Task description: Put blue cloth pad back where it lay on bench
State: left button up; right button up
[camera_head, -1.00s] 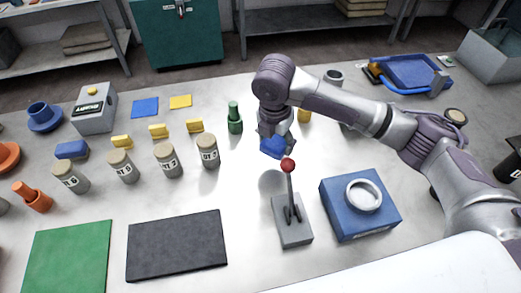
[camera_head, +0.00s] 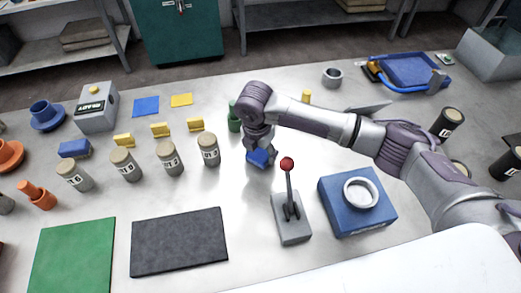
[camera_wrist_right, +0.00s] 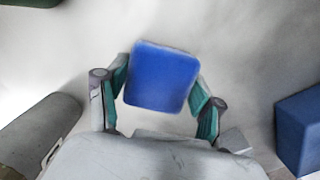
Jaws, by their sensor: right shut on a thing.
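My right gripper (camera_head: 259,149) is shut on the blue cloth pad (camera_head: 258,159) and holds it above the bench (camera_head: 235,190), between the jars and the lever. In the right wrist view the pad (camera_wrist_right: 161,77) shows as a rounded blue square between the teal-lined fingers of the gripper (camera_wrist_right: 160,92). The gap between pad and bench is hard to judge. My left gripper is not in view.
A red-knobbed lever (camera_head: 291,215) and a blue box with a ring (camera_head: 357,205) stand to the right. Labelled jars (camera_head: 209,150) stand left, a green bottle (camera_head: 235,118) just behind. A dark mat (camera_head: 180,240) lies front left; bare bench lies between.

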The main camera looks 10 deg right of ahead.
aim_at(258, 155)
jog(key=o, duration=1.1)
notch_tip(258, 155, up, 12)
jog(key=s+a+b, duration=0.1)
jog(key=b, duration=0.1)
jog(key=shift+r, duration=0.1)
